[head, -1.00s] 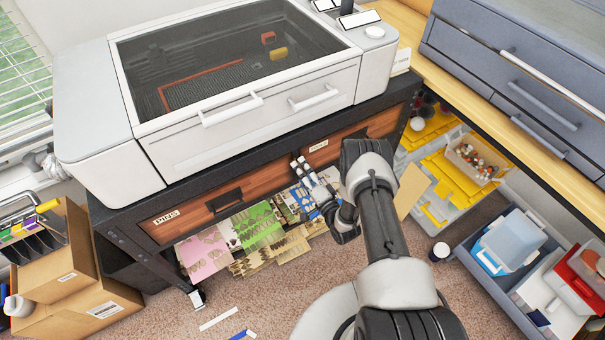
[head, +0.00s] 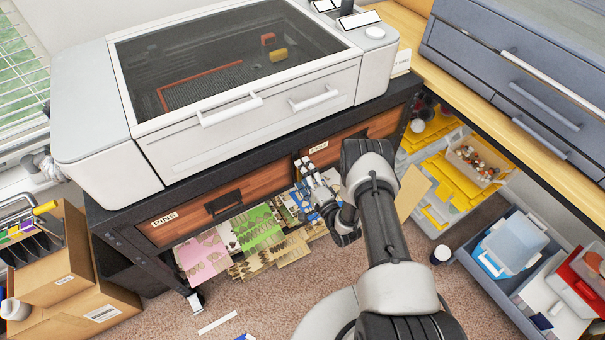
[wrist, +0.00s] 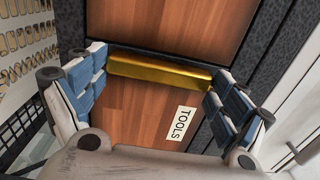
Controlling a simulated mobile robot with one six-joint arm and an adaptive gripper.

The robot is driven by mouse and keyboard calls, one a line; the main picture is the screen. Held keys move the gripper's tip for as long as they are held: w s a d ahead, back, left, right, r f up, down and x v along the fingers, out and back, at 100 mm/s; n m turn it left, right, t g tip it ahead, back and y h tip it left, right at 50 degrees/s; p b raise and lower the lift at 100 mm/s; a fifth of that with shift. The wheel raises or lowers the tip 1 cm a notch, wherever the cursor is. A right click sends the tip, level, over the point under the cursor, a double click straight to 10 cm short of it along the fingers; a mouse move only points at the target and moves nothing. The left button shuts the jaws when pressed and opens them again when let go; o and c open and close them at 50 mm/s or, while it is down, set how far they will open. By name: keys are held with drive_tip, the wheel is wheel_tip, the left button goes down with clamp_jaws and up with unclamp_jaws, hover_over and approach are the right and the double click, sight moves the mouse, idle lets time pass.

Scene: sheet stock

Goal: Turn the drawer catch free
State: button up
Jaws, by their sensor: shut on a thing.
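The drawer catch (wrist: 160,71) is a gold bar on the seam between two wooden drawer fronts in the wrist view. My gripper (head: 304,169) is at the drawer unit under the white machine in the head view. Its blue-padded fingers (wrist: 160,76) are shut on the catch, one at each end of the bar. The drawer front with the TOOLS label (wrist: 181,123) is below the bar in the wrist view. In the head view my fingers hide the catch. The other wooden drawer front (head: 180,228) has a dark handle.
The white machine (head: 250,148) stands on top of the drawer unit. Patterned sheets (head: 255,228) lie under it. Cardboard boxes (head: 95,305) stand at left. A grey tray of containers (head: 483,283) sits at right on the carpet, below a wooden bench (head: 500,118).

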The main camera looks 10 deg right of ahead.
drive_tip(key=o, duration=0.8)
drive_tip(key=shift+c, duration=0.2)
drive_tip(key=shift+s, duration=0.1)
drive_tip(key=v, duration=1.2)
